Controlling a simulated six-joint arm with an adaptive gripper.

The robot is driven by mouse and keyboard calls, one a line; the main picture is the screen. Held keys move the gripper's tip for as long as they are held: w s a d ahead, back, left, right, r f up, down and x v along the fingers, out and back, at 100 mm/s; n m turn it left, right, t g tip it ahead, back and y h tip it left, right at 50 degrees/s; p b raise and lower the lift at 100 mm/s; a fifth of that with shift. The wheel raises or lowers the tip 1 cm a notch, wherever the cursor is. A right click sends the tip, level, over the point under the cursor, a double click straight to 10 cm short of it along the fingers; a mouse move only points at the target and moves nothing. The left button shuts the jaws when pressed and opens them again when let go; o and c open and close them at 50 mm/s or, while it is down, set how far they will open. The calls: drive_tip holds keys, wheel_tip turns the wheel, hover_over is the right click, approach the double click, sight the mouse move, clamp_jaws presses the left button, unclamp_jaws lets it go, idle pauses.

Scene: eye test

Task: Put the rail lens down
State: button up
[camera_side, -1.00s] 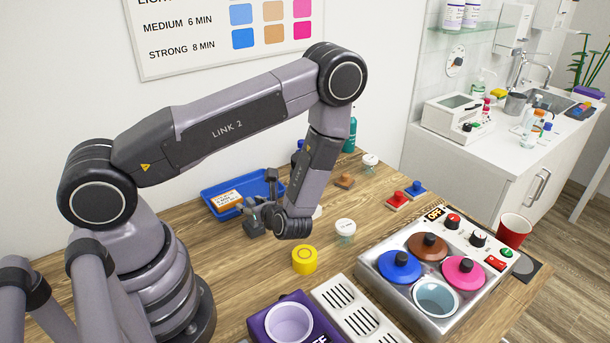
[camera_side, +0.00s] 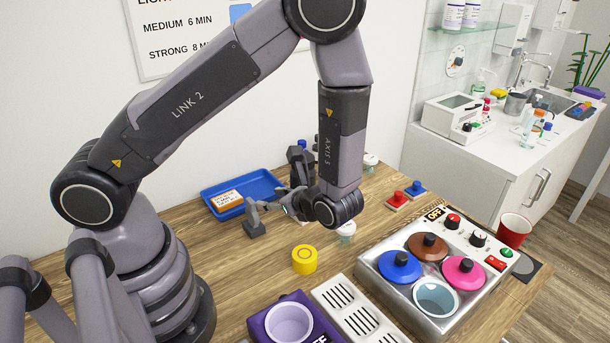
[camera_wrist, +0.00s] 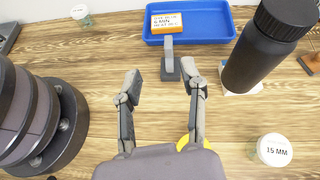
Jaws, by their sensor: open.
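A small grey piece with a square base and an upright post (camera_side: 255,228) stands on the wooden table in front of the blue tray. It is probably the rail lens, though I cannot make out any glass. In the wrist view, the grey piece (camera_wrist: 170,71) lies between and just beyond the fingertips, its post rising in front of an orange and white box. My gripper (camera_wrist: 159,76) is open, with nothing held between its fingers. In the side view, my gripper (camera_side: 272,207) is just right of the piece; I cannot tell whether a finger touches it.
The blue tray (camera_wrist: 207,24) holds the orange and white box (camera_wrist: 167,22). A black bottle (camera_wrist: 262,55) stands close right of the fingers in the wrist view. A yellow round tub (camera_side: 305,260) and a lidded jar (camera_side: 346,232) stand nearby. Bare wood lies left of the fingers.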

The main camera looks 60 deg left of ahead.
drive_tip(key=s+r+n+t+h, duration=0.2)
drive_tip(key=s+r+n+h, duration=0.2)
drive_tip(key=r, duration=0.4)
drive_tip(key=s+d+r+n+t+h, duration=0.1)
drive_tip(key=s+r+n+h, duration=0.3)
drive_tip(key=r, duration=0.5)
drive_tip(key=s+r+n+t+h, duration=0.3)
drive_tip(key=s+r+n+h, duration=0.1)
drive_tip(key=r+n, duration=0.3)
drive_tip(key=shift+d+r+t, duration=0.4)
drive_tip(key=shift+r, duration=0.35)
